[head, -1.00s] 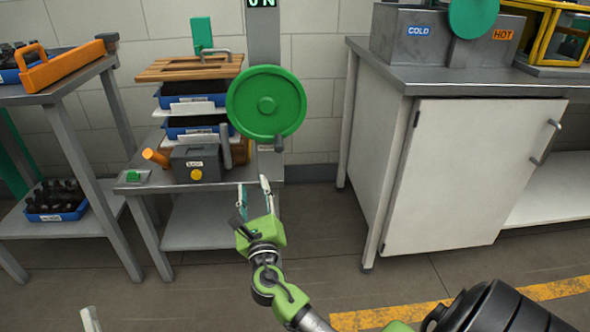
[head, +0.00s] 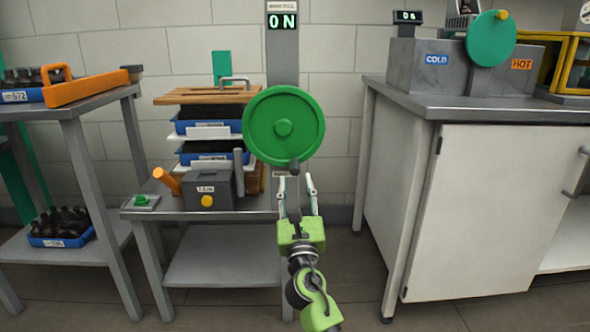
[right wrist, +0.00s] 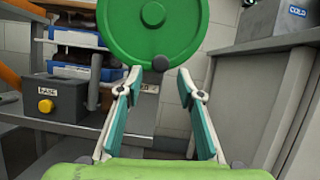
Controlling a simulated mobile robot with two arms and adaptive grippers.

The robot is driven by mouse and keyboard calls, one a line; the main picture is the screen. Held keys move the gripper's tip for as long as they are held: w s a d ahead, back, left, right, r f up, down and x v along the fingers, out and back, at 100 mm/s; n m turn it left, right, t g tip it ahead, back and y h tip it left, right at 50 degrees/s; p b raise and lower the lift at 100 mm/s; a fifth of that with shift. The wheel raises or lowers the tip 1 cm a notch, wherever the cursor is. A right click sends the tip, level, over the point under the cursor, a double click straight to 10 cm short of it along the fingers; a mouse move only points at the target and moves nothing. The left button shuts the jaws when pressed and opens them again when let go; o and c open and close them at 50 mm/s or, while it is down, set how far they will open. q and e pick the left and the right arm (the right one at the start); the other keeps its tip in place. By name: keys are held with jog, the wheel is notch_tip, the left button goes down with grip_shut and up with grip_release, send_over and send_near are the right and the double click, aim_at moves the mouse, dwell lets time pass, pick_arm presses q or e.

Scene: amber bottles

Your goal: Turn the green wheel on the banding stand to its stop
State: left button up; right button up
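The green wheel (head: 284,112) stands upright on the grey post of the banding stand (head: 282,60), with a hub in its middle. A dark handle knob (head: 294,166) sticks out at its lower rim. In the right wrist view the wheel (right wrist: 152,42) fills the upper middle, and the knob (right wrist: 161,63) shows between and beyond the fingertips. My right gripper (head: 296,180) is open and empty, just below the knob. Its two fingers (right wrist: 161,82) are spread apart and do not appear to touch the knob. A display on the post (head: 281,22) reads ON. My left gripper is not in view.
A white cabinet (head: 480,210) stands right. Floor between them is clear.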

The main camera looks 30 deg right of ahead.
aim_at(295, 168)
jog(key=x, duration=0.6)
jog(key=shift+w+d+r+b, duration=0.1)
jog(key=shift+b, duration=0.25)
grip_shut()
